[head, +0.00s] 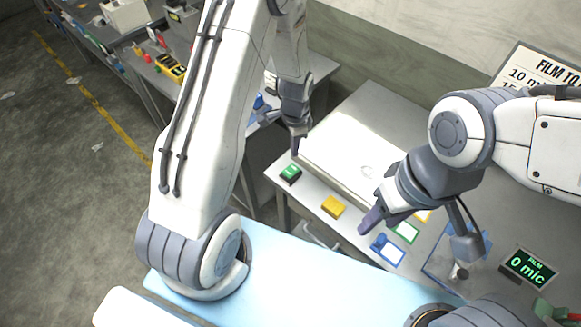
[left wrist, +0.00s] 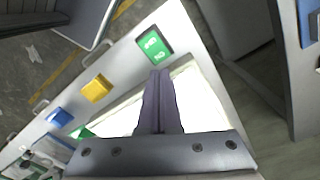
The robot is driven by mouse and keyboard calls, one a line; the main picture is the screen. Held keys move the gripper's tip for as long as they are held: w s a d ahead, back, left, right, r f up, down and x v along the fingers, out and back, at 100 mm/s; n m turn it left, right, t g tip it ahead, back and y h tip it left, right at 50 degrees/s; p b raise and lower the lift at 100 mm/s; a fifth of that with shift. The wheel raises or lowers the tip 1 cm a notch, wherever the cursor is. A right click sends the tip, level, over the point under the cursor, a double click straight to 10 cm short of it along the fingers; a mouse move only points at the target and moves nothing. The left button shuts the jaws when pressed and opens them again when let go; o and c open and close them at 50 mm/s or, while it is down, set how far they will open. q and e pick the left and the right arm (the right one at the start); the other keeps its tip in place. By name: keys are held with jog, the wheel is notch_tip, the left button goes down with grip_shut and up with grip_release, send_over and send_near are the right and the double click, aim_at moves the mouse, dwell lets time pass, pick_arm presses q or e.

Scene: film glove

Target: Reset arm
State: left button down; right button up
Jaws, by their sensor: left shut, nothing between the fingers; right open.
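My left gripper (head: 296,148) hangs over the left end of the worktable, above and beside the green box (head: 290,174). In the left wrist view its two fingers (left wrist: 158,88) are together with nothing between them, pointing toward the green box (left wrist: 153,46). My right gripper (head: 370,222) is over the front of the table, close to the blue item (head: 380,243) and the coloured frames. It is open, and I see nothing held in it.
A pale raised panel (head: 350,140) covers much of the worktable. A yellow block (head: 333,207) stands on its front strip. A display reading "0 mic" (head: 527,267) is at the right. A second bench with tools (head: 165,62) stands at the back left. Open floor (head: 60,190) lies left.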

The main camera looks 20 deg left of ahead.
dwell(0.4)
pick_arm(q)
jog(key=s+d+r+n+b, duration=0.1)
jog(key=s+d+r+b, duration=0.55)
jog(key=d, duration=0.35)
jog(key=s+d+r+n+b, duration=0.1)
jog(key=s+d+r+b, duration=0.1)
jog(key=s, duration=0.6)
jog(key=s+d+r+h+b, duration=0.1)
jog(key=s+d+r+b, duration=0.1)
jog(key=s, duration=0.7)
jog(key=shift+n+b, duration=0.3)
jog(key=shift+n, duration=0.1)
